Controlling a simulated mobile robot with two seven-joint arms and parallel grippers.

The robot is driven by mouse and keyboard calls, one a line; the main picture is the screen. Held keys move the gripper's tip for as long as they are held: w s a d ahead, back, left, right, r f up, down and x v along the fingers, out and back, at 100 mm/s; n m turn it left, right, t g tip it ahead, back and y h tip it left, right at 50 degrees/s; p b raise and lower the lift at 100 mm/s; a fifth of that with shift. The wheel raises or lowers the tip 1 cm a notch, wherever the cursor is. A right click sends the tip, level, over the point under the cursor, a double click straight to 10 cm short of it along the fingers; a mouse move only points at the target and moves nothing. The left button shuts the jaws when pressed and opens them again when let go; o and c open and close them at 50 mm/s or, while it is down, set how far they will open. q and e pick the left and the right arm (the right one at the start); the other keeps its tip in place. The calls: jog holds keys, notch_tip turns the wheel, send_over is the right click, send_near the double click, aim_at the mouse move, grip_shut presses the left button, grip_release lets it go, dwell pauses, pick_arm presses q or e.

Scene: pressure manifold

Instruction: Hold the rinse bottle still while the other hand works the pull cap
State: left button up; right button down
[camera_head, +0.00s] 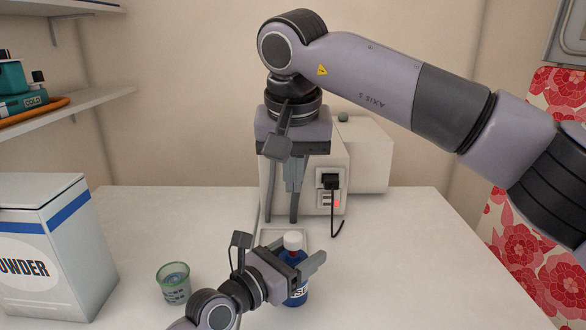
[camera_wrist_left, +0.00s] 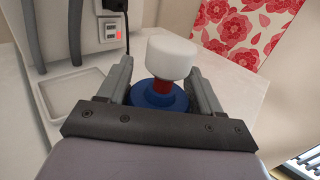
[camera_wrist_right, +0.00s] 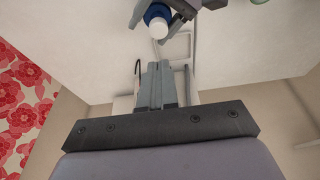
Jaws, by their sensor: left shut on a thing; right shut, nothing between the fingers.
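The rinse bottle (camera_head: 297,292) is blue with a white pull cap (camera_head: 293,241) and stands on the white table at front centre. In the left wrist view a red neck (camera_wrist_left: 162,86) shows below the cap (camera_wrist_left: 171,55). My left gripper (camera_head: 303,272) is shut around the bottle's upper body, below the cap; it hides part of the bottle. My right gripper (camera_head: 293,185) points down above and behind the bottle, shut and empty, apart from the cap. In the right wrist view its fingers (camera_wrist_right: 160,84) are together, with the cap (camera_wrist_right: 158,29) beyond them.
A glass (camera_head: 174,284) stands left of my left arm. A powder box (camera_head: 50,250) fills the left side. A white machine (camera_head: 362,160) with dark hoses and a cord is at the back. A shallow tray (camera_wrist_left: 47,119) lies behind the bottle. The table's right side is clear.

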aim_at(293, 236)
jog(key=x, duration=0.6)
jog(key=s+x, duration=0.1)
jog(key=x, duration=0.2)
jog(key=shift+f, duration=0.55)
jog(key=shift+f, duration=1.15)
jog(key=shift+r, duration=0.5)
jog(key=w+v, duration=0.1)
jog(key=v, duration=1.2)
jog(key=shift+r, duration=0.3)
